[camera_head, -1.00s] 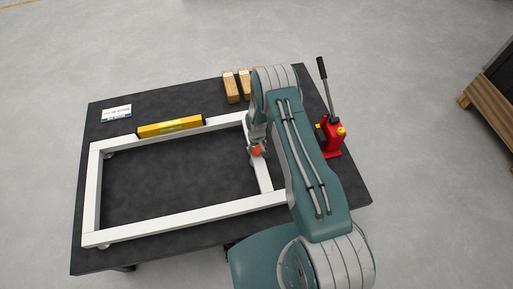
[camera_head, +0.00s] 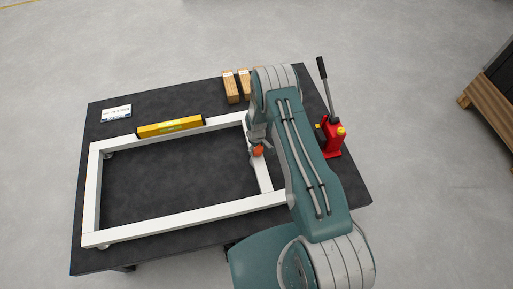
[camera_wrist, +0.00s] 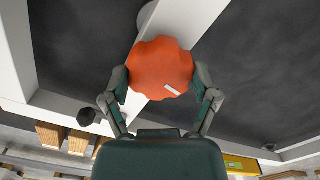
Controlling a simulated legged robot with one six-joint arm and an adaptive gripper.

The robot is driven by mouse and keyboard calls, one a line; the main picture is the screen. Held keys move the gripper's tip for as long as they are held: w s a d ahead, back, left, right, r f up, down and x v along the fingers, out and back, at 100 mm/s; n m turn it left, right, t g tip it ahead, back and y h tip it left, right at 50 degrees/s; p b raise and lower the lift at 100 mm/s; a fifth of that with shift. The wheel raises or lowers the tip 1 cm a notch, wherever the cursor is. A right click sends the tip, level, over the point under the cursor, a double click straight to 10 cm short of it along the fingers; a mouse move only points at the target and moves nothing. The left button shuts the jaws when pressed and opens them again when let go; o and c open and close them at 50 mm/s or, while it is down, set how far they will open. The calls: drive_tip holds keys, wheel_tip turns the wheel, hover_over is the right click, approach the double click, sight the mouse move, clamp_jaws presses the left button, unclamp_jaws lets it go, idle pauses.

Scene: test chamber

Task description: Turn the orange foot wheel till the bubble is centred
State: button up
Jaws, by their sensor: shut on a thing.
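The orange foot wheel (camera_wrist: 158,66) fills the upper middle of the wrist view, a scalloped knob with a white mark low on its right side. My gripper (camera_wrist: 161,84) has one finger on each side of it and is shut on it. In the head view the wheel (camera_head: 258,150) shows as a small orange spot at the right bar of the white frame (camera_head: 190,208), with my gripper (camera_head: 257,141) just above it. A yellow spirit level (camera_head: 170,126) lies along the frame's far bar. Its bubble is too small to read.
The black table (camera_head: 170,175) carries the frame. A red jack (camera_head: 331,138) with a raised handle stands right of my arm. Wooden blocks (camera_head: 231,88) lie at the back edge, and a white sign (camera_head: 116,112) at the back left.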

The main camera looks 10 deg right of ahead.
drive_tip(key=shift+w+a+r, duration=0.1)
drive_tip(key=shift+w+r, duration=0.15)
drive_tip(key=shift+w, duration=0.1)
drive_tip(key=o, duration=1)
drive_tip(key=shift+s+f, duration=0.1)
drive_tip(key=shift+s, duration=0.05)
drive_tip(key=shift+s, duration=0.1)
wheel_tip(320, 180, up, 12)
drive_tip(key=shift+a+f, duration=0.1)
